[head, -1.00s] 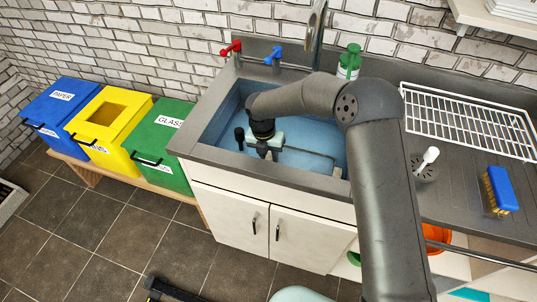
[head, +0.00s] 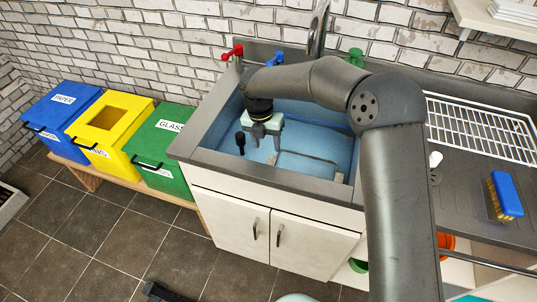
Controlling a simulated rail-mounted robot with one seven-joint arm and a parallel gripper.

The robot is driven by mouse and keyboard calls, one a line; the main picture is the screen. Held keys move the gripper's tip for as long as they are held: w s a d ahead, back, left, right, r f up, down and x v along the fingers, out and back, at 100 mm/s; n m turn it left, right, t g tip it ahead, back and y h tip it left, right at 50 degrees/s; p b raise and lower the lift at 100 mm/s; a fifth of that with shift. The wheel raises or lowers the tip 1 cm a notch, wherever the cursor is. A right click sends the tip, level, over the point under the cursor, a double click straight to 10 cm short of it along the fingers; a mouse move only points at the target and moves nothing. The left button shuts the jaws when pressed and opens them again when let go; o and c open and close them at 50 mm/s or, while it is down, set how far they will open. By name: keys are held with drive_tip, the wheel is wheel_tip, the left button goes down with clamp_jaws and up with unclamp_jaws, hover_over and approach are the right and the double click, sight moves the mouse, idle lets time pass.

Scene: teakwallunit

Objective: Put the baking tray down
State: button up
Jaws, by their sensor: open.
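My gripper (head: 264,143) hangs inside the blue sink basin (head: 315,122), its fingers apart with nothing seen between them. A thin grey rim with pale corners, which looks like the baking tray (head: 308,157), lies low in the basin, right of and nearer the front than my gripper. Most of its surface blends with the blue basin, so I cannot tell its full shape. A gap shows between the fingertips and this rim. A small black upright handle (head: 240,143) stands left of the gripper; I cannot tell what it belongs to.
Red (head: 233,52) and blue (head: 275,60) taps stand behind the sink. A white wire rack (head: 480,130) and a blue brush (head: 506,195) are on the right counter. Blue, yellow and green bins stand left. My arm hides part of the counter.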

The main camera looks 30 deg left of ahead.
drive_tip(key=s+d+r+m, duration=0.1)
drive_tip(key=d+r+m, duration=0.35)
drive_tip(key=d, duration=0.35)
drive_tip(key=s+d+r+m, duration=0.1)
drive_tip(key=d+r+m, duration=0.3)
drive_tip(key=d+m, duration=0.3)
drive_tip(key=s+d+r+m, duration=0.2)
drive_tip(key=d+r+m, duration=0.25)
drive_tip(key=d, duration=0.45)
drive_tip(key=s+d+f+m+y, duration=0.1)
drive_tip(key=s+d+m, duration=1.5)
drive_tip(key=m, duration=0.5)
drive_tip(key=shift+s+d+f+y, duration=0.3)
drive_tip(key=shift+d, duration=0.2)
idle(3.0)
